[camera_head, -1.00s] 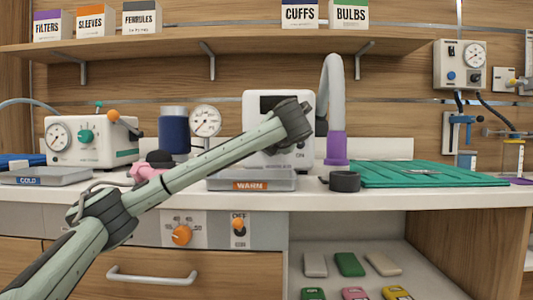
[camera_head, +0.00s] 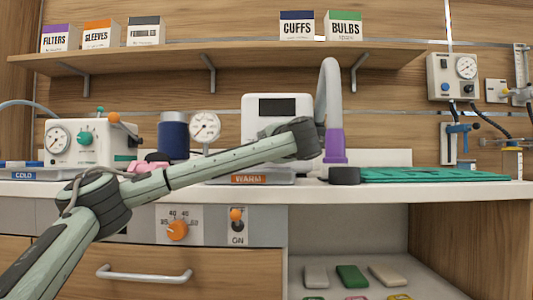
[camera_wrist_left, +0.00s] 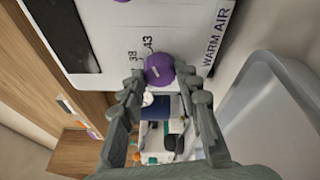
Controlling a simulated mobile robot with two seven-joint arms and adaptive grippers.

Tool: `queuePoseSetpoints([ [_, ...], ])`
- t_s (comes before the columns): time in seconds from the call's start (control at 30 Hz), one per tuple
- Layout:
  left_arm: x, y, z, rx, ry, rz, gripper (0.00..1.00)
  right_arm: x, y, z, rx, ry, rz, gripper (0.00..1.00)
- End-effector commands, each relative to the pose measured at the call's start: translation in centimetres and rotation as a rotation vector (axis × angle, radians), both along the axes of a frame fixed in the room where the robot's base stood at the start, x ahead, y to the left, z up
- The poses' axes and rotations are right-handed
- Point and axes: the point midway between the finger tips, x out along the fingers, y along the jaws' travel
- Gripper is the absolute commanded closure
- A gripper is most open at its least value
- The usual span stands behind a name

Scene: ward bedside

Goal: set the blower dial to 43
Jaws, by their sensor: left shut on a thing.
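The blower is a white box with a dark display panel (camera_head: 254,112), at the middle of the counter in the head view. My left arm crosses in front of it and hides its lower front. In the left wrist view, the blower's white face (camera_wrist_left: 110,35) reads WARM AIR. Its round purple dial (camera_wrist_left: 159,68) has the marks 38 and 43 beside it. My left gripper (camera_wrist_left: 161,79) is shut on the dial, with a finger on each side. The dial's exact pointer setting cannot be read. My right gripper is not in view.
A grey hose with a purple end (camera_head: 334,145) stands right of the blower. A black puck (camera_head: 344,175) and a green mat (camera_head: 430,175) lie on the counter. A WARM plate (camera_head: 249,180) is under the arm. An orange knob (camera_head: 177,229) is on the counter front.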

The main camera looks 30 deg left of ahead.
Motion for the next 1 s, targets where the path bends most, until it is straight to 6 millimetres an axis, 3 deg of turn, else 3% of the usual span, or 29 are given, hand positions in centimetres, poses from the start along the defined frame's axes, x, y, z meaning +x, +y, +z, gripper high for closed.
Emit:
queuePoseSetpoints([
  [0.6,0.01,0.01,-0.01,0.037,0.022,0.0,0.97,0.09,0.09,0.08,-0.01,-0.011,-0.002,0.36],
  [0.63,0.01,0.01,-0.01,0.037,0.022,0.0,0.65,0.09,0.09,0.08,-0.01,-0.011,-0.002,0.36],
  [0.7,0.02,0.01,-0.01,0.037,0.022,0.0,0.57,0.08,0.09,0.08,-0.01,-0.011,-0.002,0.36],
  [0.8,0.02,0.01,-0.02,0.035,0.022,-0.001,0.47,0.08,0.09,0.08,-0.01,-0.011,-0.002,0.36],
  [1.0,0.02,-0.01,-0.04,0.035,0.022,-0.001,0.47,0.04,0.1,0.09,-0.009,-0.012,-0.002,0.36],
])
